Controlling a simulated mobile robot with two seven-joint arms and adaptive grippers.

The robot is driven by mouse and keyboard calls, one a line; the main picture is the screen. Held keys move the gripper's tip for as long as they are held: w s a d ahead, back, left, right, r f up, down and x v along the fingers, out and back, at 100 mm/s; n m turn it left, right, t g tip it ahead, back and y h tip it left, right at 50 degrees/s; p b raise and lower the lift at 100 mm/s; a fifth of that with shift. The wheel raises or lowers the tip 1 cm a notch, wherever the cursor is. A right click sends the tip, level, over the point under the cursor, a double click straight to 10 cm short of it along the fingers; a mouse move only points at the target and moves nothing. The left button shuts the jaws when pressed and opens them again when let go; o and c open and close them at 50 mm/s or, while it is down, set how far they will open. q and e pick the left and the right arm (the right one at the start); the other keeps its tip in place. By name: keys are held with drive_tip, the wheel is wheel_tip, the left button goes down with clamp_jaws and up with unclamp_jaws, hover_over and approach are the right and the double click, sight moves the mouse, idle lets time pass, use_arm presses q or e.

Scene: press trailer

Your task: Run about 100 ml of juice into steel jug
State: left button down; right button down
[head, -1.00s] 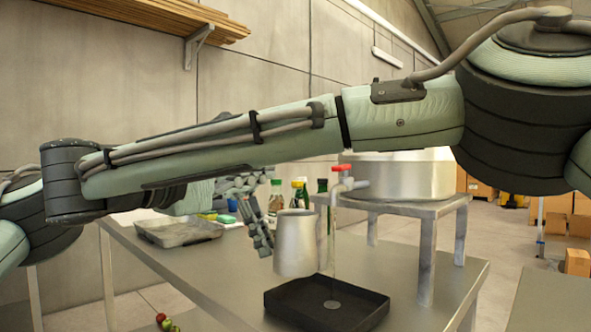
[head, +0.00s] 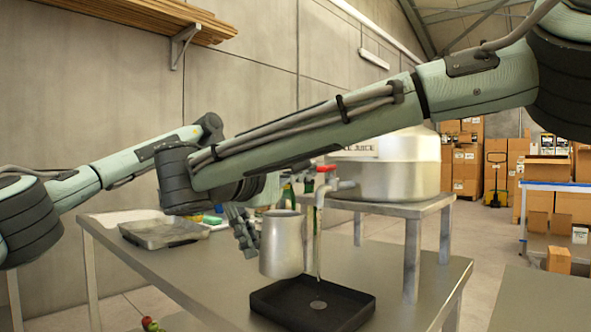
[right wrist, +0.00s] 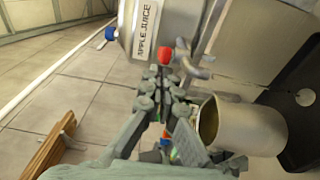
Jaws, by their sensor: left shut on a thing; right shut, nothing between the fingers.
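The steel jug (head: 281,245) is upright in the head view, above the left part of the black drip tray (head: 270,305). My left gripper (head: 245,232) is shut on its left side. The jug's open mouth shows in the right wrist view (right wrist: 209,120). The tap (head: 318,195) with a red handle (head: 325,168) is on the steel apple juice tank (head: 400,170), right of the jug. My right gripper (right wrist: 162,88) is shut and empty, close to the red handle (right wrist: 165,55); I cannot tell if they touch.
The tank stands on a grey stand (head: 420,207) on the steel table (head: 215,265). Bottles behind the tap are mostly hidden by my right arm. A grey tray (head: 160,232) lies at the table's far left. Red and green fruit (head: 150,323) shows at the bottom left.

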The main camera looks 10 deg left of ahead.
drive_tip(key=shift+f, duration=0.1)
drive_tip(key=shift+d+f+n+t+y, duration=0.1)
drive_tip(key=shift+f+n+t+y, duration=0.05)
drive_tip(key=shift+n+y, duration=0.3)
drive_tip(key=shift+d+f+n+t+y, duration=0.15)
drive_tip(key=shift+n+y, duration=0.2)
drive_tip(key=shift+y, duration=0.2)
drive_tip(key=shift+a+n+y, duration=0.1)
drive_tip(key=shift+n+y, duration=0.2)
drive_tip(key=shift+y, duration=0.2)
drive_tip(key=shift+s+d+r+n+y, duration=0.1)
drive_tip(key=shift+d+n+y, duration=0.2)
drive_tip(key=shift+y, duration=0.1)
